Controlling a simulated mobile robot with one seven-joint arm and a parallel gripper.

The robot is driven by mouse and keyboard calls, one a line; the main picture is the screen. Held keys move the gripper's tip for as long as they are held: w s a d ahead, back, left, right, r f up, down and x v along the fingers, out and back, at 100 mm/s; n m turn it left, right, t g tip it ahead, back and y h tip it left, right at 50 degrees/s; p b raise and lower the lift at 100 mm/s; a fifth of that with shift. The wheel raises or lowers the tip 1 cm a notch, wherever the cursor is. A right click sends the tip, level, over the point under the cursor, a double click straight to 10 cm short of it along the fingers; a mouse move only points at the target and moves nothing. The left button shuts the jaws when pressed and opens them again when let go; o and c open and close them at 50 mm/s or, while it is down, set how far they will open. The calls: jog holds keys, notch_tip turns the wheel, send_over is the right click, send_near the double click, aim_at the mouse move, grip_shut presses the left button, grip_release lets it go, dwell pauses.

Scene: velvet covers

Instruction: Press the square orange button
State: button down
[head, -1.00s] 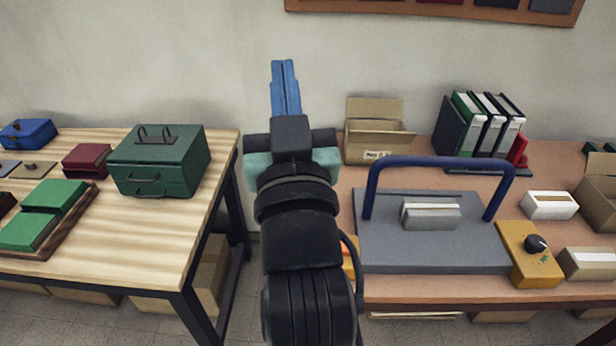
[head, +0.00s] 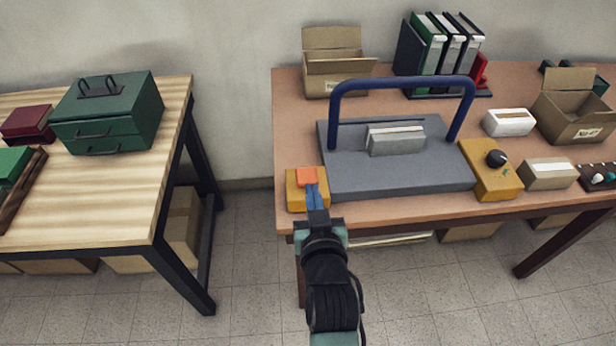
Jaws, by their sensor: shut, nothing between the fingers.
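The square orange button (head: 306,177) sits on top of a yellow box (head: 293,198) at the front left corner of the right-hand table. My gripper (head: 311,187) has blue fingers, shut and empty. In the head view the fingertips overlap the lower right part of the button and the box. Whether they touch the button I cannot tell. The fingers hide part of the box's top and front.
A grey board (head: 345,179) with a blue hoop handle (head: 400,84) stands just right of the button box. Another yellow box (head: 495,183) with a black knob is further right. An open carton (head: 335,86) stands behind. A gap of floor separates the wooden table (head: 150,180) at left.

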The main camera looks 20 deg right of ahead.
send_over(308, 180)
jog(key=s, duration=0.1)
jog(key=shift+a+f, duration=0.2)
jog(key=shift+f, duration=0.9)
notch_tip(308, 180, down, 3)
jog(key=shift+s+r, duration=0.1)
jog(key=shift+f, duration=0.6)
jog(key=shift+f+b, duration=0.1)
jog(key=shift+b, duration=0.2)
notch_tip(308, 180, down, 3)
jog(key=b, duration=0.2)
jog(key=shift+s+r+b, duration=0.1)
jog(key=shift+r+b, duration=0.1)
jog(key=shift+b, duration=0.1)
jog(key=shift+s+a+f, duration=0.1)
jog(key=r+p, duration=0.2)
jog(key=r, duration=0.1)
jog(key=r+p, duration=0.1)
jog(key=r, duration=0.1)
jog(key=shift+w+r+p, duration=0.15)
jog(key=shift+w+p, duration=0.1)
jog(key=shift+p, duration=0.05)
jog(key=v, duration=1)
